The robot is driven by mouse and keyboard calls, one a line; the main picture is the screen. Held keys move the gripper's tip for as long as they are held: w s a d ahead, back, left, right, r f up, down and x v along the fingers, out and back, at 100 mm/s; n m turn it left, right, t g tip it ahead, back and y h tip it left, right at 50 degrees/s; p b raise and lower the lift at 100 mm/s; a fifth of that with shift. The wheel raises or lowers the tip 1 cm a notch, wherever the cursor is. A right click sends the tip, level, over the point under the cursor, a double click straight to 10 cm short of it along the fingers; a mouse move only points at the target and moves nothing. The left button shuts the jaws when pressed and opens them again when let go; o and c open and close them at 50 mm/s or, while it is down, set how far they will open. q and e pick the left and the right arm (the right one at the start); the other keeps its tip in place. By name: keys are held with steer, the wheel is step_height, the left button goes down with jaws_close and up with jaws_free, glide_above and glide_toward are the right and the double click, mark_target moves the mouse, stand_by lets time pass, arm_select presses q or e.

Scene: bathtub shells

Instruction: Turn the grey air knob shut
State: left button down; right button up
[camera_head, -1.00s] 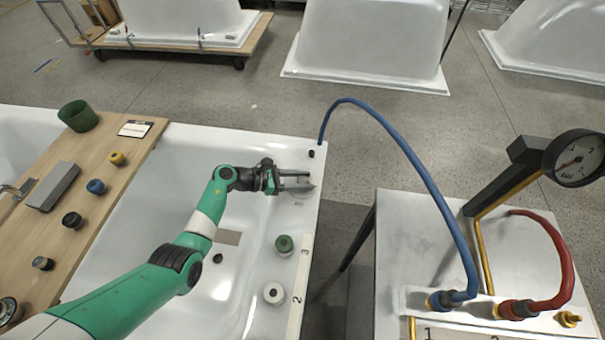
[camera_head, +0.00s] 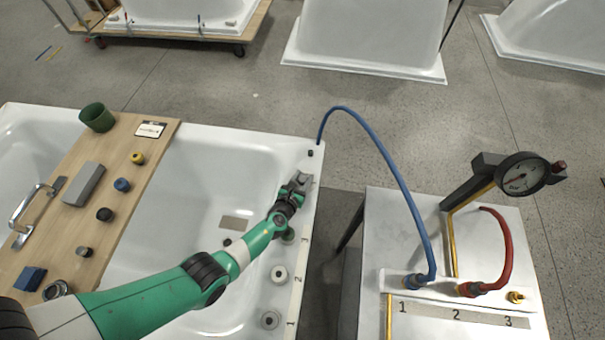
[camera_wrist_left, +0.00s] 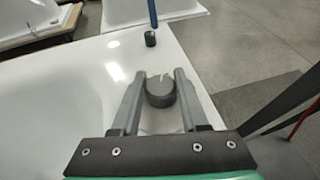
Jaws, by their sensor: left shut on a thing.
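The grey air knob (camera_wrist_left: 160,94) is round and sits on the white tub rim, with a pale pointed mark on its top. It lies between the two fingers of my left gripper (camera_wrist_left: 160,78), which is shut on it. In the head view my left gripper (camera_head: 301,183) is at the rim near the far right corner of the tub and mostly hides the knob. My right gripper is in neither view.
A blue hose (camera_head: 388,165) arches to the gauge table (camera_head: 440,235). A wooden board (camera_head: 120,190) with several small parts lies across the tub.

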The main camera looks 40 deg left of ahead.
arm_select(q)
steer(key=n+y, duration=0.1)
steer(key=n+g+y+b, duration=0.1)
steer(key=shift+w+d+f+n+g+y, duration=0.1)
steer(key=shift+f+n+g+y, duration=0.05)
steer(key=shift+n+g+y, duration=0.15)
steer(key=shift+n+g+y+b, duration=0.8)
steer(key=shift+n+y+b, duration=0.15)
steer(key=shift+b, duration=0.2)
steer(key=shift+n, duration=0.25)
steer(key=shift+g, duration=0.3)
steer(key=shift+c, duration=2.1)
jaws_free()
steer(key=shift+r, duration=0.2)
